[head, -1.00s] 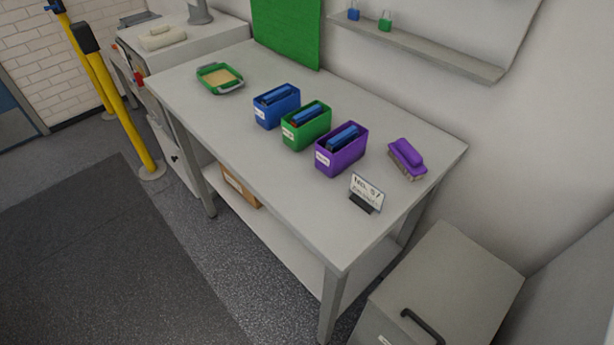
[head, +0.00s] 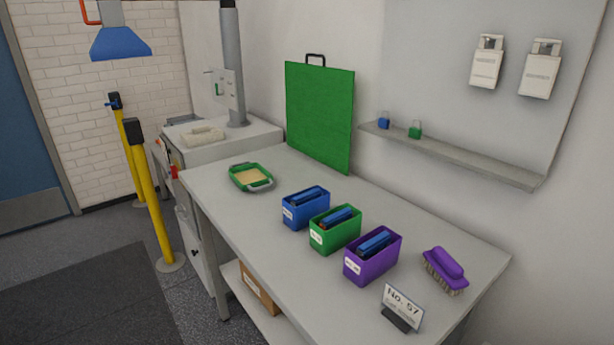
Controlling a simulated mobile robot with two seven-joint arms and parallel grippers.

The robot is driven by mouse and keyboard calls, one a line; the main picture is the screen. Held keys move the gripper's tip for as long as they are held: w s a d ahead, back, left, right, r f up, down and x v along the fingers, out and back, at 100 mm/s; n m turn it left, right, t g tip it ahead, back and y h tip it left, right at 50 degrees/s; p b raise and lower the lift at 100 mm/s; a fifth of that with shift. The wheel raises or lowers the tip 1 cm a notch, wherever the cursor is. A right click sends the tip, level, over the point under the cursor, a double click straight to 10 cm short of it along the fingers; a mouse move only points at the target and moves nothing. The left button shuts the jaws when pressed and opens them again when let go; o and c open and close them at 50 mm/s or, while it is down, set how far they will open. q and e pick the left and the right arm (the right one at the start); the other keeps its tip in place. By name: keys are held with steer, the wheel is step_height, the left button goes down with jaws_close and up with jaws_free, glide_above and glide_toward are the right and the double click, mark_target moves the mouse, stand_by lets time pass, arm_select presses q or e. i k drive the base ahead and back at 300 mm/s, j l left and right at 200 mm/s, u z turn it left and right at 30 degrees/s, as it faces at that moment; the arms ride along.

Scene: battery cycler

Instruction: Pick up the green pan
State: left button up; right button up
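The green pan (head: 251,178) is a shallow green tray with a tan inside and a handle at each end. It sits flat on the grey table (head: 240,217), near the table's far left end. Nothing touches it. Neither of my grippers shows in the head view.
Blue (head: 306,208), green (head: 335,230) and purple (head: 372,257) bins stand in a row right of the pan. A purple brush (head: 445,271) and a sign (head: 402,307) are at the right end. A green board (head: 319,115) leans on the wall. Yellow posts (head: 150,200) stand left on the floor.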

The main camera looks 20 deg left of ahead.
mark_target(248, 175)
steer(key=i+j+z, duration=0.1)
steer(key=j+z, duration=0.35)
steer(key=j, duration=0.15)
steer(key=j+z, duration=0.4)
steer(key=j, duration=0.25)
steer(key=j+z, duration=0.45)
steer(key=j, duration=0.2)
steer(key=k+l, duration=0.05)
